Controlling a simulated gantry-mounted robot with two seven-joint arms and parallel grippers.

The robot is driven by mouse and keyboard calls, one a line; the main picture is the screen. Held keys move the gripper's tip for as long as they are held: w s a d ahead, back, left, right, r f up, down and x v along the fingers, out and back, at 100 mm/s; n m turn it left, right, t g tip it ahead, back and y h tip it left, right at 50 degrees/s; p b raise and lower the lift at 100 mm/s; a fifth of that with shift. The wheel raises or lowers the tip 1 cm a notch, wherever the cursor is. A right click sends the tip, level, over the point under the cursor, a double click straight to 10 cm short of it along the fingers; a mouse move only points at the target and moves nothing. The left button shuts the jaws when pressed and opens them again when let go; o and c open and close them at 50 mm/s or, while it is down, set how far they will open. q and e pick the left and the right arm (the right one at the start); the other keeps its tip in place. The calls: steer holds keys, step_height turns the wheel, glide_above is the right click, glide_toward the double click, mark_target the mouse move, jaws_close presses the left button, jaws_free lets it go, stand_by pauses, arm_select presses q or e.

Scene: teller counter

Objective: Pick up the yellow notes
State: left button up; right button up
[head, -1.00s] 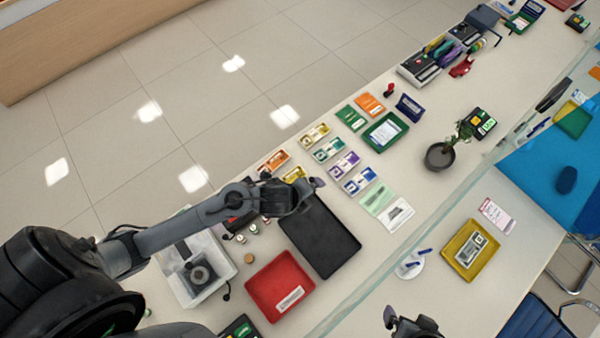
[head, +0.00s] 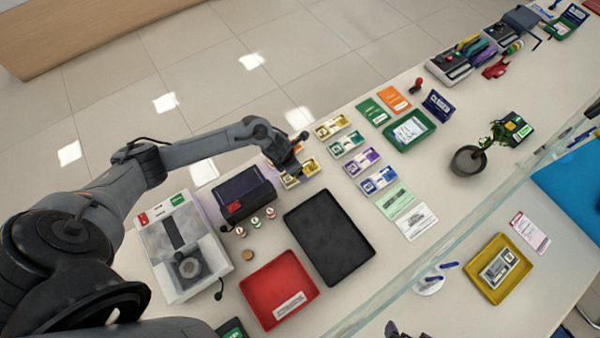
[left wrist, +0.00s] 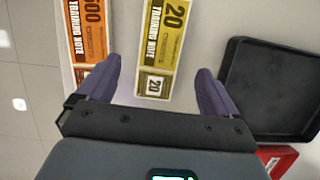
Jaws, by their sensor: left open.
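The yellow notes (head: 306,169), marked 20 and TRAINING NOTE, lie flat on the counter and are partly hidden by my left gripper (head: 296,158) in the head view. In the left wrist view the yellow notes (left wrist: 165,35) run up from between the two purple fingers of my left gripper (left wrist: 158,70). The fingers are wide apart, with nothing held. One finger is on each side of the near end of the notes. I cannot tell the height above them. A dark piece at the bottom edge of the head view seems to be my right gripper (head: 392,330), mostly cut off.
Orange notes (left wrist: 88,25) lie just left of the yellow ones, near the left finger. A black tray (head: 328,235) is close by, with a red tray (head: 279,287) beside it. More note bundles (head: 345,143) continue up the counter. A glass screen (head: 430,240) runs along it.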

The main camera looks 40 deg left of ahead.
arm_select(q)
steer(key=shift+x, duration=2.9)
steer(key=shift+c, duration=0.2)
steer(key=shift+r, duration=0.1)
steer(key=c, duration=1.1)
steer(key=shift+c, duration=0.2)
steer(key=shift+r, duration=0.15)
